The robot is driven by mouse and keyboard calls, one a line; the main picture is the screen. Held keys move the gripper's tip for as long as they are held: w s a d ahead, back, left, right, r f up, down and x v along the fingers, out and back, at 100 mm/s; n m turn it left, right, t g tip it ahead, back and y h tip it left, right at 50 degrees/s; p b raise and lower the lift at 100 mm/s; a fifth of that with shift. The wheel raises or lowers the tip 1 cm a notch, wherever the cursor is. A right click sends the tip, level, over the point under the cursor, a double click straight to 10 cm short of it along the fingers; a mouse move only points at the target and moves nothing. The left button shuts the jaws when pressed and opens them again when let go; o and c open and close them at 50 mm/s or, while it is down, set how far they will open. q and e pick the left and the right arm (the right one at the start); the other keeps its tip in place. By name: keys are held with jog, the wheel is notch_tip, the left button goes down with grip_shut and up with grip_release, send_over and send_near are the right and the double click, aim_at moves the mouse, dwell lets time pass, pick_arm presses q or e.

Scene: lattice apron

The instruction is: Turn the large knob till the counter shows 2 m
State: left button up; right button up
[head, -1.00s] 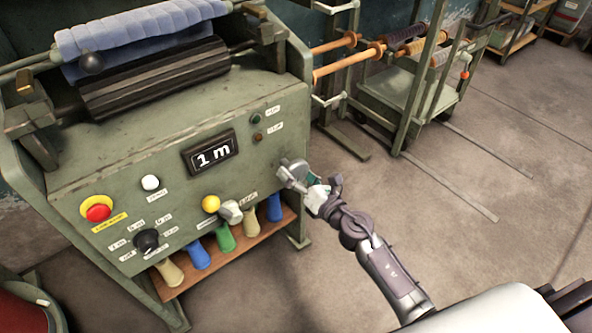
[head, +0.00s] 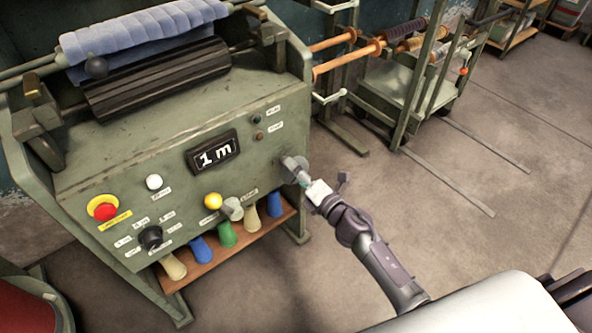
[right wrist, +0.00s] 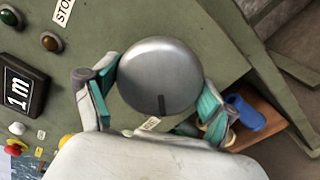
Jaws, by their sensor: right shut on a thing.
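The large knob (head: 293,167) is a round grey metal dial at the right of the green machine's front panel. In the right wrist view the knob (right wrist: 158,72) fills the middle, its dark mark toward the bottom of the picture. My right gripper (head: 305,181) is at the knob, and its teal-padded fingers (right wrist: 158,90) sit on both sides of the rim, shut on it. The counter (head: 214,153) reads 1 m; it also shows in the right wrist view (right wrist: 20,90). My left gripper is not in view.
A red stop button (head: 104,209), a white button (head: 154,182), a yellow button (head: 213,201), a smaller grey knob (head: 232,208) and a black selector (head: 150,238) share the panel. Coloured cones stand on a wooden shelf (head: 206,273) below.

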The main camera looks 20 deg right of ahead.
dwell(0.3)
jog(key=o, duration=1)
jog(key=shift+c, duration=0.2)
jog(key=shift+s, duration=0.1)
jog(key=v, duration=1.2)
